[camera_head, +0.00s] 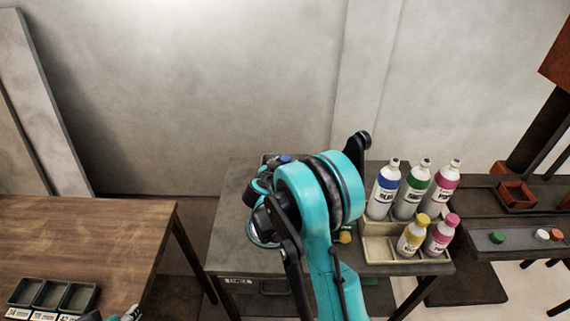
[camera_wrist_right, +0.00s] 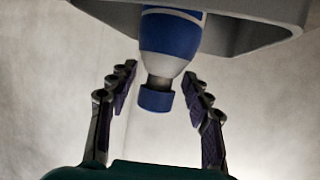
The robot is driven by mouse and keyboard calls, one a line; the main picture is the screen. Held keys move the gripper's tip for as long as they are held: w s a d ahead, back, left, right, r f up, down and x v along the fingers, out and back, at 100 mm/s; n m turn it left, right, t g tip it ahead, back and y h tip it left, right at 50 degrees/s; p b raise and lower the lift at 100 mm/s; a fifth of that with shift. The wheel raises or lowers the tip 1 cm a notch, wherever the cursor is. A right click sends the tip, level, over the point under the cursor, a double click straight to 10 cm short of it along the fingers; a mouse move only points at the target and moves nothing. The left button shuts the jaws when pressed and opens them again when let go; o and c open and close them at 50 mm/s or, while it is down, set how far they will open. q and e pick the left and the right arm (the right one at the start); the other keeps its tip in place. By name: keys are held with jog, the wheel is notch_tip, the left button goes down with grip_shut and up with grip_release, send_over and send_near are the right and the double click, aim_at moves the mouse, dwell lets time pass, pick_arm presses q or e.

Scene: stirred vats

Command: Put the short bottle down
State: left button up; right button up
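The short bottle (camera_wrist_right: 168,38) has a blue label and a blue cap (camera_wrist_right: 156,99); it appears upside down in the right wrist view. It is partly cut off by the top edge. My right gripper (camera_wrist_right: 160,72) is open, its fingers on either side of the bottle's neck and cap, with gaps visible beside the cap.
A beige rack (camera_head: 379,250) to the right holds several bottles with blue, green, pink and yellow caps. A wooden table (camera_head: 85,235) with small dark bins (camera_head: 77,297) stands at left. A dark bench (camera_head: 480,215) with coloured caps stands at far right.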

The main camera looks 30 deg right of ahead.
jog(key=shift+s+a+r, duration=0.1)
jog(key=shift+a+r, duration=0.05)
jog(key=shift+r, duration=0.05)
jog(key=s+a+r+n+y+p, duration=0.1)
jog(key=s+a+r+n+y, duration=0.2)
jog(key=s+a, duration=0.4)
jog(key=s+a+r+n+g+y+p, duration=0.1)
jog(key=s+a+r+n+y, duration=0.2)
jog(key=s+a, duration=0.4)
jog(key=s+a+r+n+y+p, duration=0.2)
jog(key=s+a, duration=0.5)
jog(key=s, duration=0.6)
jog(key=shift+s+r+n+g+y, duration=0.4)
jog(key=shift+n+y, duration=0.5)
jog(key=shift+y, duration=0.2)
